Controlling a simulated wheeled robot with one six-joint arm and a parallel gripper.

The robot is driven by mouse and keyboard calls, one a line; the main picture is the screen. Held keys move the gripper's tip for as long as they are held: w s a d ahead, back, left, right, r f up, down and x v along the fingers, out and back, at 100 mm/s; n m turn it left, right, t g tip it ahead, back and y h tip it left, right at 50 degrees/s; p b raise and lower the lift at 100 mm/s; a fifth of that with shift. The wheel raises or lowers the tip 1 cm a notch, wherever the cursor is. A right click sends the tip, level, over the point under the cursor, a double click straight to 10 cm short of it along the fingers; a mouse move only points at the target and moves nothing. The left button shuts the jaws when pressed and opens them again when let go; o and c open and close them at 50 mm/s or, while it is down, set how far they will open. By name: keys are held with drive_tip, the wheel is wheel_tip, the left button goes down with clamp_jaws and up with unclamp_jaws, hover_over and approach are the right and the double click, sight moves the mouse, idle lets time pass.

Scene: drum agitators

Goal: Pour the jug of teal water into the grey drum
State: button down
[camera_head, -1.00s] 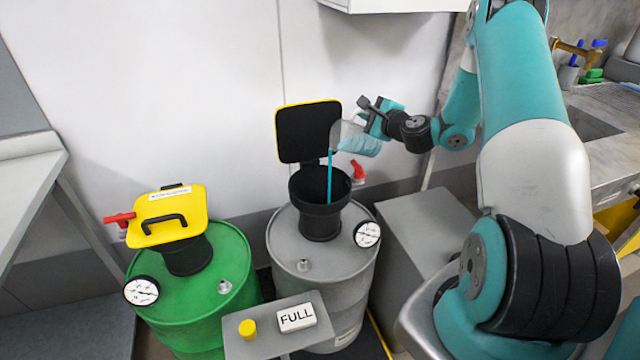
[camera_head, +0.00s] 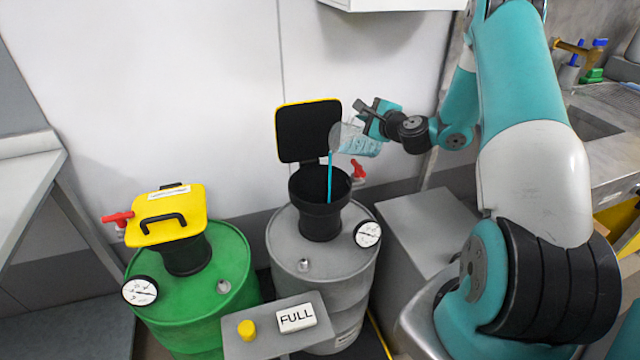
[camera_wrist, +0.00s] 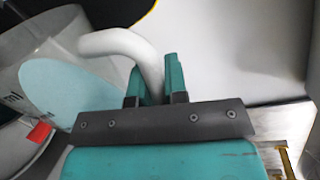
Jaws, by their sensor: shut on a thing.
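My gripper (camera_head: 373,121) is shut on the handle of a clear jug (camera_head: 347,138) and holds it tilted to the left above the grey drum (camera_head: 292,242). Teal water runs from the jug in a thin stream (camera_head: 330,172) down into the drum's black funnel neck (camera_head: 309,187). Some teal water is still in the jug. The drum's lid (camera_head: 307,130), black inside with a yellow rim, stands open behind the neck. In the wrist view, my gripper's teal fingers (camera_wrist: 156,80) close on the white handle (camera_wrist: 118,43). The teal water (camera_wrist: 70,88) shows beside it.
A green drum (camera_head: 212,285) with a shut yellow lid (camera_head: 166,214) stands to the left. A small stand (camera_head: 264,345) in front carries a yellow cap (camera_head: 247,329) and a FULL sign (camera_head: 297,318). A grey box (camera_head: 425,225) stands right of the grey drum.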

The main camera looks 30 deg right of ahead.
sight(352, 115)
drive_tip(key=shift+a+f+n+b, duration=0.45)
drive_tip(key=shift+n+b, duration=0.05)
drive_tip(key=shift+b, duration=0.1)
idle(0.7)
drive_tip(key=shift+w+a+r+n+h, duration=0.15)
drive_tip(key=shift+a+r+n, duration=0.15)
drive_tip(key=shift+a, duration=0.4)
drive_tip(key=shift+w+a+r+n+h, duration=0.15)
drive_tip(key=shift+a+r+n, duration=0.15)
drive_tip(key=shift+a, duration=0.35)
drive_tip(key=shift+a+r, duration=0.1)
drive_tip(key=shift+a, duration=0.15)
drive_tip(key=shift+w+a+n, duration=0.1)
drive_tip(key=shift+a+n, duration=0.5)
